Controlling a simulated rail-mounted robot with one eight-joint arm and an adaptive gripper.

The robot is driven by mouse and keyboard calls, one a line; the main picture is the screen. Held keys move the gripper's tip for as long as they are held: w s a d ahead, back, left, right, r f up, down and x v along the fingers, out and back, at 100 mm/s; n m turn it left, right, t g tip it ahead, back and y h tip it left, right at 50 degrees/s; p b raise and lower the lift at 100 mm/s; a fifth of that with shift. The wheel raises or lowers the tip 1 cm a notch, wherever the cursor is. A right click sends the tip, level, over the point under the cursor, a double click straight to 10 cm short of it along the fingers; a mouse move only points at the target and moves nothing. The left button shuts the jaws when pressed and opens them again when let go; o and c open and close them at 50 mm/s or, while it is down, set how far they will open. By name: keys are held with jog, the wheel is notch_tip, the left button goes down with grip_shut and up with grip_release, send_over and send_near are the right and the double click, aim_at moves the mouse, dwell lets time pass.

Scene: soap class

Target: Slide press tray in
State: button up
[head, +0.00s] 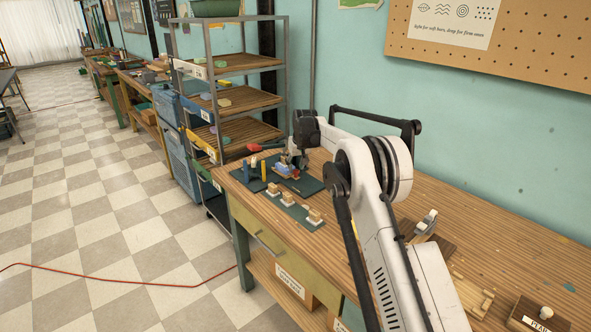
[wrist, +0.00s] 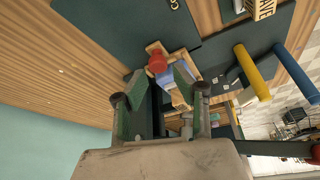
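In the wrist view a small wooden tray (wrist: 183,97) with a red knob (wrist: 157,62) and a blue block (wrist: 172,77) in it lies on the dark mat; I take it to be the press tray. The red knob (head: 296,176) and the blue block (head: 281,168) also show small in the head view. My gripper (wrist: 160,85) is open, with a clear gap between its green-padded fingers. The fingers are close to the tray, and the knob lies beyond their tips. Whether they touch the tray I cannot tell. The fingers partly hide the tray's near side.
A yellow post (wrist: 255,73) and a blue post (wrist: 295,72) stand to the tray's right in the wrist view. A dark mat (head: 309,224) bears several small wooden-topped pieces in front. A soap rack (head: 238,102) stands behind the bench.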

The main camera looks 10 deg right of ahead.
jog(key=v, duration=0.9)
jog(key=shift+r, duration=0.25)
jog(key=s+d+r, duration=0.1)
jog(key=s+r, duration=0.5)
jog(key=s, duration=0.4)
jog(key=s+d+r+m+t, duration=0.1)
jog(key=s+r, duration=0.5)
jog(key=s, duration=0.4)
jog(key=s+d+r, duration=0.1)
jog(key=s+r, duration=0.5)
jog(key=s, duration=0.3)
jog(key=s+f, duration=0.3)
jog(key=s, duration=0.8)
jog(key=s+d+f+t, duration=0.1)
jog(key=s+f, duration=0.3)
jog(key=s, duration=0.7)
jog(key=s+f+m, duration=0.1)
jog(key=s+f, duration=0.2)
jog(key=s, duration=0.7)
jog(key=shift+s+d+f+t+h, duration=0.3)
jog(key=shift+s+f+h, duration=0.1)
